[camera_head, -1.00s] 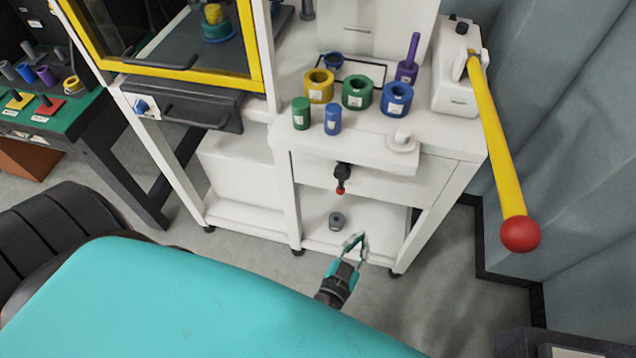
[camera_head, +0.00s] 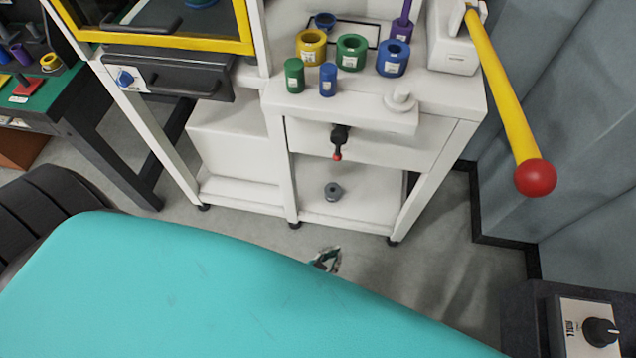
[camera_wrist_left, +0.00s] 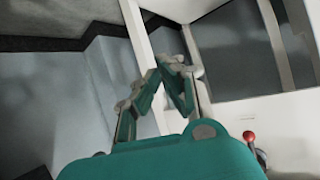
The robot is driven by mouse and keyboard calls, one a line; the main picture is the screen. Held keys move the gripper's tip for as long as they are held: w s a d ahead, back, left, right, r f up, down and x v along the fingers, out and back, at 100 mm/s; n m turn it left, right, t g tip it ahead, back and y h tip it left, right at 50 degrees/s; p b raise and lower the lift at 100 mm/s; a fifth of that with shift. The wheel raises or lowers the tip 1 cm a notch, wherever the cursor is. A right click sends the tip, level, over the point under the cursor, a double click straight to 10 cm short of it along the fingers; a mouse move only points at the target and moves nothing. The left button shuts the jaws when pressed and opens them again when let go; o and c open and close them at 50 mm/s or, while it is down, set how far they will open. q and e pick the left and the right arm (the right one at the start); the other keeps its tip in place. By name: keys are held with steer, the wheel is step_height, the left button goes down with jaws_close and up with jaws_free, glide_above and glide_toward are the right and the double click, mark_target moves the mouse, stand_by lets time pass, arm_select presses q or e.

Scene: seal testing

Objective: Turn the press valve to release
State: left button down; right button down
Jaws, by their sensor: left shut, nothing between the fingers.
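The press valve (camera_head: 339,140) is a small black fitting with a red tip. It sticks out of the front of the white cabinet, under the worktop. Its red tip also shows at the lower right of the left wrist view (camera_wrist_left: 249,136). My left gripper (camera_head: 327,258) shows just past the edge of my teal body, low and in front of the cabinet. It is apart from the valve. In the left wrist view its teal-and-grey fingers (camera_wrist_left: 168,68) come together with nothing between them. My right gripper is in neither view.
Yellow, green and blue rings, cylinders and a purple post stand on the white worktop (camera_head: 450,95). A yellow lever with a red ball (camera_head: 535,178) slants down at the right. Open floor lies before the cabinet.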

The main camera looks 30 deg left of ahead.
arm_select(q)
steer(key=s+a+f+g, duration=0.1)
steer(key=s+a+f, duration=0.1)
steer(key=s+f, duration=0.2)
steer(key=shift+f+g+b, duration=0.3)
steer(key=shift+f+g, duration=0.1)
steer(key=shift+f, duration=0.05)
